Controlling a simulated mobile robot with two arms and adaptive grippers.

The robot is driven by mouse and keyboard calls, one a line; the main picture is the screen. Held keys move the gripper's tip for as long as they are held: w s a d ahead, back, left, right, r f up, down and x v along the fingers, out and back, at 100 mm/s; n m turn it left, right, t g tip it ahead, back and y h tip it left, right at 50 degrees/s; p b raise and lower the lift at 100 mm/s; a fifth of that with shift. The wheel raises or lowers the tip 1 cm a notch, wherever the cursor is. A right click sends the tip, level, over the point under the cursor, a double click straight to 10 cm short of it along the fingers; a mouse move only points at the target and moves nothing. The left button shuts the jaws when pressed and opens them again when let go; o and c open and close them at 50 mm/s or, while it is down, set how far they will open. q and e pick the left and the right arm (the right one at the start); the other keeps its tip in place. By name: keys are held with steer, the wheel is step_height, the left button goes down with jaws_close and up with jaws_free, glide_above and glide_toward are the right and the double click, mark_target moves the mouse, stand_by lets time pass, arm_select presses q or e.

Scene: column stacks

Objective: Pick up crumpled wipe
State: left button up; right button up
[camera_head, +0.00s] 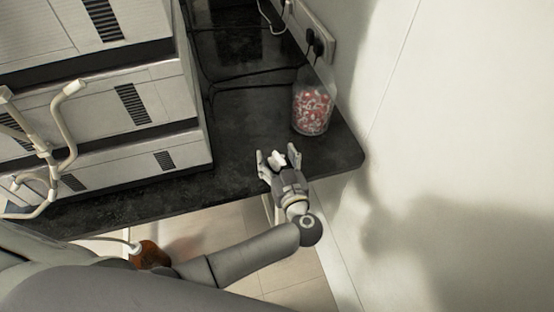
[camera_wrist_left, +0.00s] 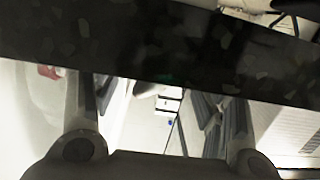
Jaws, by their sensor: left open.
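A small white crumpled piece, which looks like the wipe (camera_head: 279,160), shows at the front edge of the dark countertop (camera_head: 240,150). My left gripper (camera_head: 277,155) is open, with one finger on either side of the white piece. I cannot tell whether the fingers touch it. In the left wrist view, the open fingers (camera_wrist_left: 158,108) stand wide apart below a dark band. A pale rounded shape between them is partly cut off by that band, and I cannot tell if it is the wipe. My right gripper is not in view.
A clear jar with red and white contents (camera_head: 312,108) stands behind the gripper, near the wall. Stacked white vented units (camera_head: 150,100) fill the left. Black cables (camera_head: 250,86) run to a wall socket (camera_head: 312,35). The counter between units and jar is mostly clear.

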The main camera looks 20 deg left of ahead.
arm_select(q)
steer(key=c, duration=0.7)
steer(key=shift+r, duration=0.1)
